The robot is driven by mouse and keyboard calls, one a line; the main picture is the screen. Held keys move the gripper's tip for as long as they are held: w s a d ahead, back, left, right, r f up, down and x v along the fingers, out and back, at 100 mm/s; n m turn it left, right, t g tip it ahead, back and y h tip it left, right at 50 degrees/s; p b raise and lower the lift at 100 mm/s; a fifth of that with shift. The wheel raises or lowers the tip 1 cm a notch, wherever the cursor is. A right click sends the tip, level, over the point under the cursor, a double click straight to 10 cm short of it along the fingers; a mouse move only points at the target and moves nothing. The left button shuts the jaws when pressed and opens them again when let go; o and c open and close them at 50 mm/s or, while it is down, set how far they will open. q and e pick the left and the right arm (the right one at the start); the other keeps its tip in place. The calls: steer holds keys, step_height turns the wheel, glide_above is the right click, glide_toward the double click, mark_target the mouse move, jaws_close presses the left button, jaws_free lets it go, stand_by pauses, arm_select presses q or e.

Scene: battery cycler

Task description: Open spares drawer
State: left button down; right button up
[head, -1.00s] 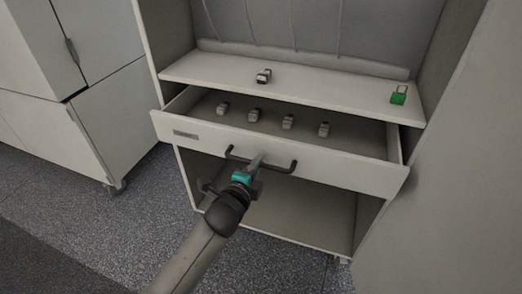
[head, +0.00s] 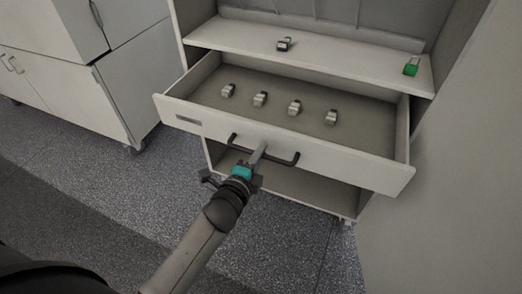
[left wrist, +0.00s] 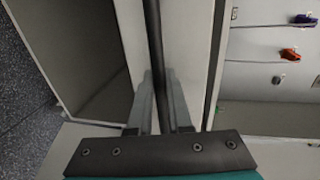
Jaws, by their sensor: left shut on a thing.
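The spares drawer (head: 335,158) is pulled well out of its cabinet in the head view, with its inside showing. Several small grey-metal pieces (head: 261,99) stand in a row on the drawer floor. The dark bar handle (head: 282,160) runs across the drawer front. My left gripper (head: 259,153) is shut on the handle near its middle. In the left wrist view the handle (left wrist: 153,40) passes between the fingers of the left gripper (left wrist: 160,105). My right gripper is not in view.
Above the drawer, a shelf (head: 340,66) carries a small dark-and-metal piece (head: 284,44) and a green piece (head: 411,67). An open compartment (head: 300,188) lies below. Grey cabinets (head: 60,85) stand at left, a pale panel (head: 445,220) at right. Speckled floor is clear in front.

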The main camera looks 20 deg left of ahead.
arm_select(q)
steer(key=c, duration=0.8)
jaws_free()
steer(key=shift+c, duration=0.2)
steer(key=shift+s, duration=0.25)
steer(key=p+v, duration=0.3)
steer(key=v, duration=1.1)
steer(key=shift+s, duration=0.35)
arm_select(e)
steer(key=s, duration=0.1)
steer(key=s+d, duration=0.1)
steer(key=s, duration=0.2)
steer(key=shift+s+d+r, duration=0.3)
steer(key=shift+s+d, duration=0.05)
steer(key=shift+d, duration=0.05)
arm_select(q)
steer(key=shift+r, duration=0.1)
